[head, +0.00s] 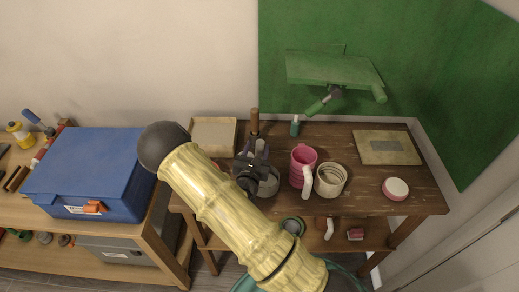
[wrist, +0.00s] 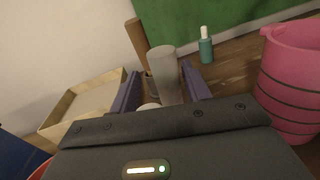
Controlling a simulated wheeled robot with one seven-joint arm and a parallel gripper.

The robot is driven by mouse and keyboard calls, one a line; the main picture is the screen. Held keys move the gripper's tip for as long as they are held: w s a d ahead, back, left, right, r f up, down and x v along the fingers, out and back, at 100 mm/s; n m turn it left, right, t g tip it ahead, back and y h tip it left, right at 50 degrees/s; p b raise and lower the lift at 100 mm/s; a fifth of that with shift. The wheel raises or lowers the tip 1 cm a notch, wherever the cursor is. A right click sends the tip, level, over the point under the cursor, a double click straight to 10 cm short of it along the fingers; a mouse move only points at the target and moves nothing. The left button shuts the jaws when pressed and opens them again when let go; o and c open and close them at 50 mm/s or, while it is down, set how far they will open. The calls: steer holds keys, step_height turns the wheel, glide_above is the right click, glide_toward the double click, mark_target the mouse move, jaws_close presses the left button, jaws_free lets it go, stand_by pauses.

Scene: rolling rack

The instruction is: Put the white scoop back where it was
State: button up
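My gripper (head: 256,146) is over the left part of the dark wooden rack top. In the wrist view its two purple fingers (wrist: 160,90) are spread apart. A pale grey upright cylinder (wrist: 165,70) shows between them, closer to the right finger, with a gap at the left. It also shows in the head view (head: 261,147). A small whitish piece (wrist: 148,106) sits low between the fingers, partly hidden by my gripper. I cannot tell whether either is the white scoop, and no clear scoop shape shows elsewhere.
A brown stick (wrist: 137,40) and a teal bottle (wrist: 205,46) stand behind. A shallow tray (wrist: 85,105) is left.

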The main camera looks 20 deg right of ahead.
steer(key=shift+s+d+r, duration=0.1)
steer(key=shift+d+r, duration=0.05)
steer(key=b+v, duration=0.1)
steer(key=v, duration=1)
steer(key=shift+s, duration=0.3)
